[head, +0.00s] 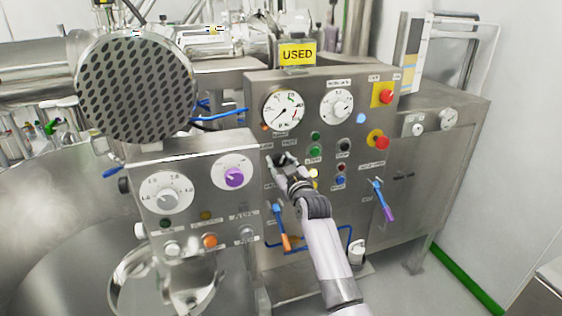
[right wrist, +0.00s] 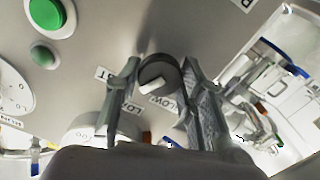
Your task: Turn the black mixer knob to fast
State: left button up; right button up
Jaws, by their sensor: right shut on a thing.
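The black mixer knob (right wrist: 158,76) sits on the steel panel between the two fingers of my right gripper (right wrist: 162,90). In the right wrist view it is a dark round knob with a white pointer mark on its face. The mark points down and left in that view, towards small white labels I cannot read with certainty. In the head view my right gripper (head: 286,161) is at the control panel (head: 259,100), shut on the knob, which its fingers mostly hide. My left gripper is not in view.
Green buttons (head: 315,136), red emergency stops (head: 386,97) and gauges (head: 283,110) surround the gripper. Blue-handled valves (head: 377,188) are below. A nearer panel (head: 205,162) with a purple knob (head: 234,178) stands to the left.

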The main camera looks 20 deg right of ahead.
jog(key=shift+f+m+p, duration=0.15)
jog(key=shift+m+p, duration=0.15)
jog(key=shift+m, duration=1.3)
jog(key=o, duration=1.1)
jog(key=shift+o, duration=0.2)
jog(key=shift+s, duration=0.1)
jog(key=s, duration=1.2)
jog(key=shift+d, duration=0.2)
jog(key=shift+w, duration=0.1)
